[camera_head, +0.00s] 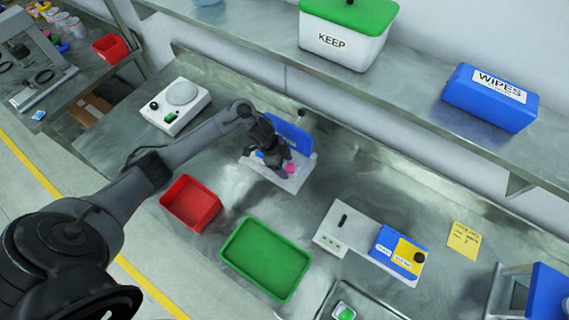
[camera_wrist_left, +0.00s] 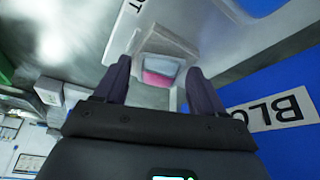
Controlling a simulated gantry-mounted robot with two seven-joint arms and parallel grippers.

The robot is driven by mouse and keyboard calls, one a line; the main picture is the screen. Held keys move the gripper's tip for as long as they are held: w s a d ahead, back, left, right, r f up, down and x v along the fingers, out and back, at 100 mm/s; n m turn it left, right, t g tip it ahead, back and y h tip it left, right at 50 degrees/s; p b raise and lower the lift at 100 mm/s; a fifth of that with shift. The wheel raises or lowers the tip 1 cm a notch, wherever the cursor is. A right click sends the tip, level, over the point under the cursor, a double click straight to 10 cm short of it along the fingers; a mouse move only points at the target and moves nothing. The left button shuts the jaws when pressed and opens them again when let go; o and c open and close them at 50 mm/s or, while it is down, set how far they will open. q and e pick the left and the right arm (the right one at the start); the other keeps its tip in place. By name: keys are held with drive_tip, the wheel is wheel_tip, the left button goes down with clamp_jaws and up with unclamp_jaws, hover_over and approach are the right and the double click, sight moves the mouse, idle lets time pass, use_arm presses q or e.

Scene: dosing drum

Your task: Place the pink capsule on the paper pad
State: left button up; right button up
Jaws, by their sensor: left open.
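The pink capsule (camera_head: 291,168) shows as a small pink spot on a white base with a blue upright panel (camera_head: 292,137) behind it. My left gripper (camera_head: 278,165) is right over that base and partly hides it. In the left wrist view a pink patch (camera_wrist_left: 158,78) lies in a pale, box-like holder between the two open fingers of the left gripper (camera_wrist_left: 160,80). I cannot tell whether the fingers touch it. A yellow paper sheet with writing (camera_head: 463,240), which looks like the paper pad, lies on the bench at the right. My right gripper is not in view.
A red bin (camera_head: 191,204) and a green tray (camera_head: 265,259) stand near the front edge. A white device with a blue and yellow box (camera_head: 401,250) stands between the tray and the yellow paper. A scale (camera_head: 181,92) is at the back left. A shelf overhangs the bench.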

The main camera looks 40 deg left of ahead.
use_arm(q)
drive_tip(key=shift+r, duration=0.2)
drive_tip(key=p+v, duration=0.2)
drive_tip(key=v, duration=0.9)
drive_tip(key=s+d+f+t, duration=0.1)
drive_tip(key=d+t, duration=0.1)
drive_tip(key=d, duration=0.6)
drive_tip(key=s+d+f+t, duration=0.1)
drive_tip(key=d+f+t, duration=0.1)
drive_tip(key=d, duration=0.6)
drive_tip(key=s+a+r+n+g+y, duration=0.1)
drive_tip(key=s+n, duration=0.3)
drive_tip(key=s, duration=0.5)
drive_tip(key=s+a+r+n+g+y, duration=0.1)
drive_tip(key=s+r+n+y, duration=0.1)
drive_tip(key=s+n, duration=0.3)
drive_tip(key=s, duration=0.4)
drive_tip(key=shift+r+n+g+y, duration=0.3)
drive_tip(key=shift+g, duration=0.1)
drive_tip(key=shift+d+r, duration=0.1)
